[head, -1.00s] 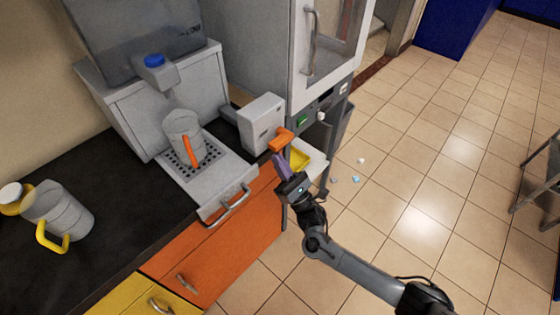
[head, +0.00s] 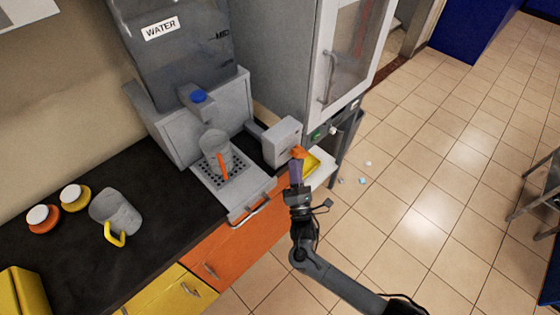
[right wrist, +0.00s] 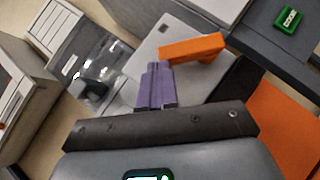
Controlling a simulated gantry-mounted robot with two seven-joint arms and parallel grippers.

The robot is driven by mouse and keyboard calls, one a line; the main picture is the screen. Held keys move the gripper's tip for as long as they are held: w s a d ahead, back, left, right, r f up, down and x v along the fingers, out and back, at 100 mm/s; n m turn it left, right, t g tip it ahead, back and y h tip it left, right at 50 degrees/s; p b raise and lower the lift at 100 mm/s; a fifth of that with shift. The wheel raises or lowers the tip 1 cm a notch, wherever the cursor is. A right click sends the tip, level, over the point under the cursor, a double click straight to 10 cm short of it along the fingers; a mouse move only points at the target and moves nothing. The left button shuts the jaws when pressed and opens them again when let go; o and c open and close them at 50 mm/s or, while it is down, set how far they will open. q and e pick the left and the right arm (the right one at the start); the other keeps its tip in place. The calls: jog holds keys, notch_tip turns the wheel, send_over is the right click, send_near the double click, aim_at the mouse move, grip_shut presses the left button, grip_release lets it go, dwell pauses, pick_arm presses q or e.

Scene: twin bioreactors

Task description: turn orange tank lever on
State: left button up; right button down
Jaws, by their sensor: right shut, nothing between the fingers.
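The orange lever (head: 299,152) sits on the front of a grey box (head: 277,140) beside the water dispenser. In the right wrist view the lever (right wrist: 193,48) is a bent orange bar in front of a grey panel (right wrist: 165,35). My right gripper (head: 296,165) is just below the lever, its purple fingers pointing up at it. In the right wrist view the fingers (right wrist: 154,70) are shut and empty, their tips close to the lever's left end. I cannot tell whether they touch it. The fingers partly hide the lever in the head view. My left gripper is not in view.
A dispenser marked WATER (head: 185,50) holds a clear jug with an orange handle (head: 216,150) on its drip tray.

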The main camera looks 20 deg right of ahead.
aim_at(304, 152)
jog(key=d+r+m+g+p, duration=0.1)
jog(key=m+g+p, duration=0.1)
jog(key=p, duration=0.2)
jog(key=r+m+g+h+p, duration=0.1)
jog(key=r+m+g+p, duration=0.1)
jog(key=m+p, duration=0.1)
jog(key=w+d+r+m+g+p, duration=0.1)
jog(key=m+g+p, duration=0.1)
jog(key=p, duration=0.3)
jog(key=shift+d+r+m+p, duration=0.35)
jog(key=shift+r+m+p, duration=0.05)
jog(key=shift+m, duration=0.1)
jog(key=shift+w+d+p, duration=0.15)
jog(key=shift+d+p, duration=0.25)
jog(key=shift+p, duration=0.35)
jog(key=shift+a+r, duration=0.1)
jog(key=shift+a, duration=0.35)
jog(key=w+a+p+v, duration=0.1)
jog(key=a+v, duration=0.1)
jog(key=v, duration=1)
jog(key=shift+s+r, duration=0.25)
jog(key=shift+r, duration=0.05)
